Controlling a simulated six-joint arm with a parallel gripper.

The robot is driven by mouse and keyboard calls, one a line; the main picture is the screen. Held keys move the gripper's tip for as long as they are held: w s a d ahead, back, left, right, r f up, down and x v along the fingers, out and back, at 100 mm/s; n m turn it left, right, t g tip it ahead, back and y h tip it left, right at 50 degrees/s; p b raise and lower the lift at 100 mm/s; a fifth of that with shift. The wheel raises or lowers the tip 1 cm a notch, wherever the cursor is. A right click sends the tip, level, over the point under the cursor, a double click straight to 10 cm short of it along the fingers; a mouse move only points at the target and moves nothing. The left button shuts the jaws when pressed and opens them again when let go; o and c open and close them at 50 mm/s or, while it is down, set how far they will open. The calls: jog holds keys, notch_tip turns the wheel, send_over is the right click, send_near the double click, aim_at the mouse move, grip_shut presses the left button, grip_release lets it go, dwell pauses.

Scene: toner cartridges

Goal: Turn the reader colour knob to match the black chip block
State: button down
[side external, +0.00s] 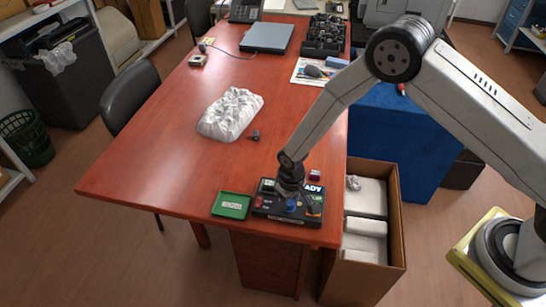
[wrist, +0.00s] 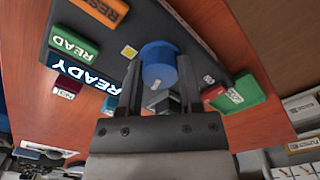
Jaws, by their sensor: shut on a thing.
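The reader is a dark panel (wrist: 210,50) at the table's front edge; it also shows in the side view (side external: 275,214). Its blue round knob (wrist: 158,68) has a white pointer mark and sits between my fingertips. My gripper (wrist: 159,72) is shut on the knob, one finger on each side. In the side view my gripper (side external: 291,194) comes down over the panel and partly covers it. A dark block (wrist: 166,103) shows between my fingers behind the knob; I cannot tell whether it is the black chip block.
The panel has a green READ button (wrist: 74,43), an orange RESET button (wrist: 101,10) and a lit READY display (wrist: 87,77). A green tray (side external: 231,205) lies to the left. An open carton (side external: 396,215) stands right of the table. A crumpled white bag (side external: 230,113) lies behind.

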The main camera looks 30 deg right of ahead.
aim_at(290, 201)
jog(key=shift+n, duration=0.4)
jog(key=n, duration=0.3)
jog(key=shift+n, duration=2.1)
jog(key=shift+c, duration=1.3)
grip_release()
jog(key=shift+r, duration=0.1)
jog(key=shift+r, duration=3.85)
